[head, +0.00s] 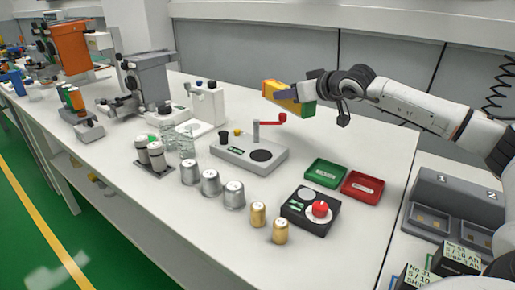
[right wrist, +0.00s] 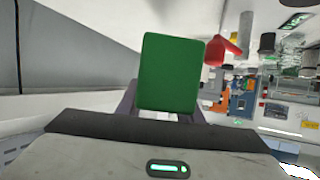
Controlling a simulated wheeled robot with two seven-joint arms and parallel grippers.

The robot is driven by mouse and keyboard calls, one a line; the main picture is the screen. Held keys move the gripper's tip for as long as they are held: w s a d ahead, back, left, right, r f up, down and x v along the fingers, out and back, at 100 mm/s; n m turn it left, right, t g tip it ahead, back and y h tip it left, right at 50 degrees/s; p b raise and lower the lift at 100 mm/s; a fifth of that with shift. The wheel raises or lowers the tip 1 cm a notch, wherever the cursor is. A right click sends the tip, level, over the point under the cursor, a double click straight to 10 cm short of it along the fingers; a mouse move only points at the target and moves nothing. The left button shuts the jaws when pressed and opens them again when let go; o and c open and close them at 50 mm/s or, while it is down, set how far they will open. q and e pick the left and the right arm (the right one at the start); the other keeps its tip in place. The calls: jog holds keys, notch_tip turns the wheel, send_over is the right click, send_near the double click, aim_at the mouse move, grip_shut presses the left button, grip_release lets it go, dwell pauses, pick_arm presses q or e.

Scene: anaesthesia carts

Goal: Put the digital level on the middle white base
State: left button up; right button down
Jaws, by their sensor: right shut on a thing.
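My right gripper (head: 308,90) is shut on a yellow-orange and green block, which I take to be the digital level (head: 281,93). It holds the block in the air above the back part of the white bench. In the right wrist view the block's green face (right wrist: 171,72) fills the space before the fingers. A light base (head: 249,154) with a red crank and dark round patch stands on the bench below and left of the block. A white stand (head: 205,108) is further left. I cannot tell which is the middle white base. My left gripper is not in view.
A green tray (head: 326,172), a red tray (head: 362,187) and a black device with a red knob (head: 311,210) stand at the right. Several silver (head: 234,195) and gold (head: 258,214) cylinders line the front. Tall grey (head: 148,80) and orange (head: 70,48) instruments stand left.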

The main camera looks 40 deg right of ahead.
notch_tip(320, 180, down, 6)
jog(key=shift+r+b, duration=0.25)
jog(key=shift+b, duration=0.5)
notch_tip(320, 180, down, 5)
jog(key=shift+f+b, duration=0.1)
jog(key=shift+b, duration=0.75)
jog(key=c, duration=1.3)
grip_release()
jog(key=shift+o, duration=0.2)
jog(key=shift+s, duration=0.15)
